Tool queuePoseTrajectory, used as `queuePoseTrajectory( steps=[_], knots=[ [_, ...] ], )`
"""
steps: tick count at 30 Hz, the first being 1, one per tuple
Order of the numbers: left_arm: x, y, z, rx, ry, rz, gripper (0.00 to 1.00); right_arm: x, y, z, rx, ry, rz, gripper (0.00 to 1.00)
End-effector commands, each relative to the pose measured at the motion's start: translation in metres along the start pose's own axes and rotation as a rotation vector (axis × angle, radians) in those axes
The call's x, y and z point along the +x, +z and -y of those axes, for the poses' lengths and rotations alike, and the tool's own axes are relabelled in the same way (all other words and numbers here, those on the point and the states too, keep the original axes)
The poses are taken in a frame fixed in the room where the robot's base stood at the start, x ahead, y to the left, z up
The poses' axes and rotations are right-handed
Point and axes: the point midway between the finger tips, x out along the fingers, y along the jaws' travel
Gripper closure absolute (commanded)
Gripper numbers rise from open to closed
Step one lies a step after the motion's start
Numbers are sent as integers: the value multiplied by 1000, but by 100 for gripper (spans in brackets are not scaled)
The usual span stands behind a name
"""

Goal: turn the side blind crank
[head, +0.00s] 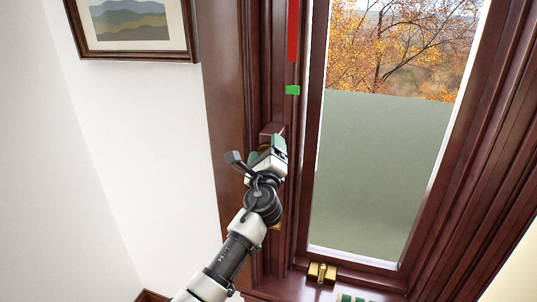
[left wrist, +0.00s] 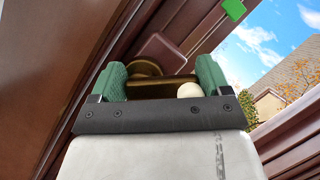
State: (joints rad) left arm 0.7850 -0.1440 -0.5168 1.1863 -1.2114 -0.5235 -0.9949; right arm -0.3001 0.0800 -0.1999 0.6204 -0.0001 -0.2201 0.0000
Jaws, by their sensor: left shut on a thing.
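The side blind crank shows in the left wrist view as a round brass hub on a dark red-brown block, with a brass arm (left wrist: 150,88) and a cream knob (left wrist: 190,90). My left gripper (head: 266,149) is at the crank on the window frame. In the left wrist view the green fingers of my left gripper (left wrist: 160,78) stand on both sides of the brass arm and knob, shut on the crank. In the head view my gripper hides most of the crank. A grey-green blind (head: 385,170) covers the lower window, with clear glass above. My right gripper is not in view.
A red vertical bar (head: 293,30) and a green marker (head: 292,90) are on the frame above the crank. A brass latch (head: 322,272) is at the window's bottom. A framed picture (head: 135,25) hangs on the white wall. A green-and-white object (head: 352,298) is cut off below.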

Motion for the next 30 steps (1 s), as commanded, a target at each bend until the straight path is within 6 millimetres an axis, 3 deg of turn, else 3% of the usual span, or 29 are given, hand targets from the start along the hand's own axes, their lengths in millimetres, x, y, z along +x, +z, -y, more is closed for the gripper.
queuePoseTrajectory(
  steps=[18,30],
  knots=[
    [4,10,-6,-518,215,-1,46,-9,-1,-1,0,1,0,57],
    [5,12,-11,-696,289,0,46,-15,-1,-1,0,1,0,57]
  ],
)
